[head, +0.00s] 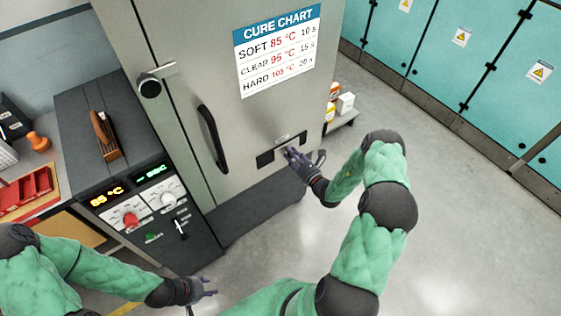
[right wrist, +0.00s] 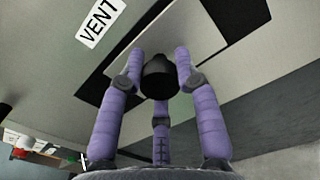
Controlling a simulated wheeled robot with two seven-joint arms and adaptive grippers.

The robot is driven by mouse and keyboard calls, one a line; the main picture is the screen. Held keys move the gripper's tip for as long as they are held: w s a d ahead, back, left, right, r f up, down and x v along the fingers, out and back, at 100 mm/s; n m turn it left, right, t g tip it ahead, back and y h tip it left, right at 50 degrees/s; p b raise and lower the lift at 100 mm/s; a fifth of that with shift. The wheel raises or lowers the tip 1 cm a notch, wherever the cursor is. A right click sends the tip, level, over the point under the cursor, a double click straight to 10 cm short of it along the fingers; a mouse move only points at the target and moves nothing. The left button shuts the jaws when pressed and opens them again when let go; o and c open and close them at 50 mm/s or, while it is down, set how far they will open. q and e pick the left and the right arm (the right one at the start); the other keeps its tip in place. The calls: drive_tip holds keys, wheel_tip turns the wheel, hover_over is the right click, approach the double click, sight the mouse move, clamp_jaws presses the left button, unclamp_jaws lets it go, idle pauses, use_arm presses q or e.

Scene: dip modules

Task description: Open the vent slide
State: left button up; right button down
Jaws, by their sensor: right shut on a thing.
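The vent slide (head: 281,151) is a light grey plate low on the grey cabinet door. It also shows in the right wrist view (right wrist: 150,43), with dark areas on both sides of it. A black knob (right wrist: 158,77) stands out from the plate. My right gripper (head: 290,154) is at the slide, its purple fingers (right wrist: 157,75) closed around the knob. The fingers hide part of the plate. My left gripper (head: 207,294) is open and empty, low in the head view, away from the cabinet door.
The door has a black handle (head: 212,138), a latch (head: 151,86) and a cure chart (head: 277,50). A VENT label (right wrist: 100,22) sits beside the slide. A control unit (head: 150,205) with dials stands to the left. Teal lockers (head: 460,75) line the right, with clear floor before them.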

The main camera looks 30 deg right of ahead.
sight(295, 145)
drive_tip(key=shift+d+f, duration=0.2)
drive_tip(key=shift+d, duration=1.6)
drive_tip(key=c, duration=1.1)
unclamp_jaws()
drive_tip(key=shift+c, duration=0.2)
drive_tip(key=shift+o, duration=1.2)
drive_tip(key=shift+w+d, duration=0.1)
drive_tip(key=shift+d, duration=0.05)
drive_tip(key=s, duration=1.2)
drive_tip(key=shift+d, duration=0.4)
